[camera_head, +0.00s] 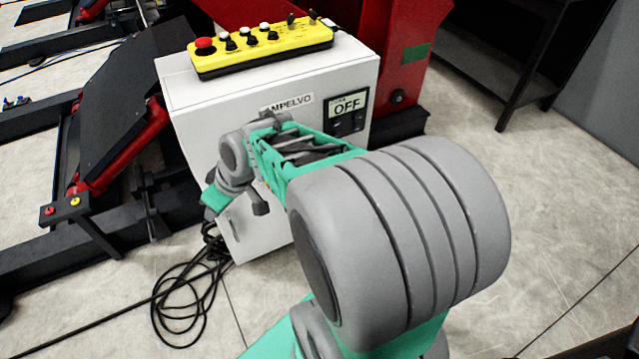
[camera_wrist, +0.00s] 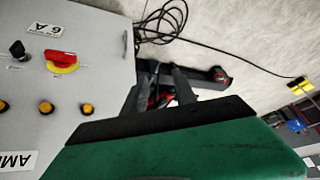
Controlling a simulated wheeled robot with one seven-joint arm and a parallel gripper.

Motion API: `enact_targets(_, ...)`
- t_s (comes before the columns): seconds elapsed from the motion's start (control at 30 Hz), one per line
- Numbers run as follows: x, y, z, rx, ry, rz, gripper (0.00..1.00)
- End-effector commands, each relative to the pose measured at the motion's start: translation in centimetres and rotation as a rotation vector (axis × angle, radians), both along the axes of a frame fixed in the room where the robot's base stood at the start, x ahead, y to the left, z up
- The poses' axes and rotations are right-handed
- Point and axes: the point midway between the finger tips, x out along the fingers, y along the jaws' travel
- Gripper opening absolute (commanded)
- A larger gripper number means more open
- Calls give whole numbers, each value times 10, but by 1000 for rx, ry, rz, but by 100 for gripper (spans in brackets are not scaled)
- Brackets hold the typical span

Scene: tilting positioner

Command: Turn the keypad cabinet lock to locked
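The white cabinet (camera_head: 200,110) stands in front of me, with its front panel (camera_wrist: 95,70) at the left of the wrist view. On that panel are a small black knob (camera_wrist: 18,50) by a "6 A" label and a red rotary handle on a yellow plate (camera_wrist: 62,62). I cannot tell for sure which is the keypad cabinet lock. My gripper (camera_wrist: 158,80) is open and empty, its two dark fingers apart, just beyond the panel's edge and to the right of the knobs. In the head view my arm hides much of the cabinet front.
A yellow control box (camera_head: 260,47) with a red button lies on the cabinet top. A display reading OFF (camera_head: 347,106) is on its front. Orange buttons (camera_wrist: 46,107) sit near the rotary handle. Black cable (camera_head: 185,300) lies coiled on the floor. Dark machine frames stand left.

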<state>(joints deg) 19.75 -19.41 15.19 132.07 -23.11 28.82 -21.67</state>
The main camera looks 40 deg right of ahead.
Motion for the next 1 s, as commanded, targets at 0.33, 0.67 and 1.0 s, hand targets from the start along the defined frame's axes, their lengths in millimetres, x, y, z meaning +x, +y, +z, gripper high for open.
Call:
enact_targets(0.33, 56, -248, -215, 73, -926, -354, 34)
enact_targets(0.67, 26, -328, -218, -44, -1092, -582, 34)
enact_targets(1.0, 81, -343, -220, -43, -1090, -580, 34)
